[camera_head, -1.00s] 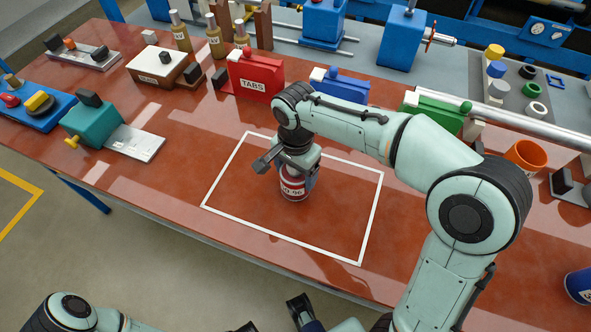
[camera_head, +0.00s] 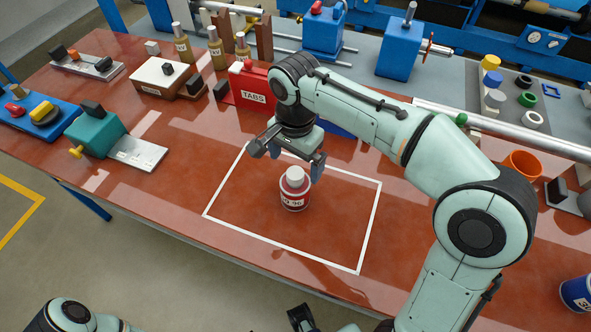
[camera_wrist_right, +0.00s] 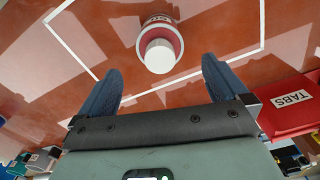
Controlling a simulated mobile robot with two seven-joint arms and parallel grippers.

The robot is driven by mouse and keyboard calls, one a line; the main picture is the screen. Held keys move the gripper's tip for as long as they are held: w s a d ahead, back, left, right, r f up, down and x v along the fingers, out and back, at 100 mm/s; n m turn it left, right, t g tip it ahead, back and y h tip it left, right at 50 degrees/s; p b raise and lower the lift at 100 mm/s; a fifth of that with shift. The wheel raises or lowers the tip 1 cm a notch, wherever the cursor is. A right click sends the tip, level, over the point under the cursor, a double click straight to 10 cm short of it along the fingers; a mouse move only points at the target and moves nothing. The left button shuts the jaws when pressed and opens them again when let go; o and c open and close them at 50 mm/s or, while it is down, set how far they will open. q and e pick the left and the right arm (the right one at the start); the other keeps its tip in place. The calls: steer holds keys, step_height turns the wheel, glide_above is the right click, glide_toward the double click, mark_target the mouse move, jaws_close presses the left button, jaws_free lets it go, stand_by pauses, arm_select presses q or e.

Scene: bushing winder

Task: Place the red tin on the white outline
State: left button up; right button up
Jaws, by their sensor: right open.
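The red tin (camera_head: 295,196), with a white label band and pale cap, stands upright on the red-brown bench. It stands inside the white outline (camera_head: 370,228), clear of its lines. My right gripper (camera_head: 296,160) is open and empty, just behind and above the tin. In the right wrist view, the tin (camera_wrist_right: 158,45) lies beyond the spread fingertips (camera_wrist_right: 162,70), apart from them. Part of what seems to be my left gripper (camera_head: 301,318) shows at the bottom edge, too cut off to read.
The red TABS block (camera_head: 252,92) stands close behind my right gripper. A teal block (camera_head: 97,130) with a metal plate is at the left. An orange cup (camera_head: 522,164) and a blue can (camera_head: 578,292) are at the right. The bench in front of the tin is clear.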

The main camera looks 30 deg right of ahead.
steer(key=shift+r, duration=1.65)
steer(key=shift+f, duration=0.1)
